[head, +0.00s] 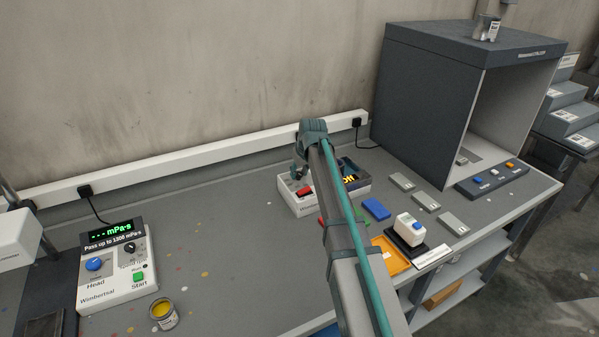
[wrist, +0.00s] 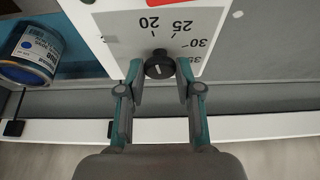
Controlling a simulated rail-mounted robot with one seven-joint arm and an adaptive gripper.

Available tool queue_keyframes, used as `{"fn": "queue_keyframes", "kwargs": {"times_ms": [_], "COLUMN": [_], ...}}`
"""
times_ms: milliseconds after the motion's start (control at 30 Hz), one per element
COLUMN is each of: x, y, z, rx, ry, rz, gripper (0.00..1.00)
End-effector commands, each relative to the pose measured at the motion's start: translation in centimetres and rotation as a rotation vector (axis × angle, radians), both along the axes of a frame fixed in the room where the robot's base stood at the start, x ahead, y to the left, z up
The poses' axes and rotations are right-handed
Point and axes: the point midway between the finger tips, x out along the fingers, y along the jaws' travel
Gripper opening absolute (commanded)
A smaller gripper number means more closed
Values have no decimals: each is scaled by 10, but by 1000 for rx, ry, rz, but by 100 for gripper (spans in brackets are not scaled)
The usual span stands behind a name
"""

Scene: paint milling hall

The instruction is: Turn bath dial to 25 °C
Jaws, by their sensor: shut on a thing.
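The bath (head: 362,188) is a white box on the bench, largely behind my arm in the head view, with an orange display reading what looks like "Off". Its dark round dial (wrist: 159,65) shows in the wrist view beside a printed scale with 20, 25, 30 and 35. A white mark on the dial runs roughly up and down in the picture; I cannot tell exactly which value it meets. My gripper (wrist: 159,78) is shut on the dial, one finger on each side. The dial is hidden in the head view.
A red switch (head: 305,191) is on the bath. A viscometer (head: 117,267) and yellow paint can (head: 163,313) stand left. A dark booth (head: 420,100) stands right.

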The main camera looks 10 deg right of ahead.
Motion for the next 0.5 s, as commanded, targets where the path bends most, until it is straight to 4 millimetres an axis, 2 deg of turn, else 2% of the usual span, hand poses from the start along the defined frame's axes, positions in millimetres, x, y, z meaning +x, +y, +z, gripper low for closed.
{"fn": "queue_keyframes", "kwargs": {"times_ms": [267, 500], "x": [0, 0], "y": [1, 3], "z": [0, 0], "rx": [-1, 0], "ry": [0, 0], "rz": [-79, -246], "gripper": [0, 0]}}
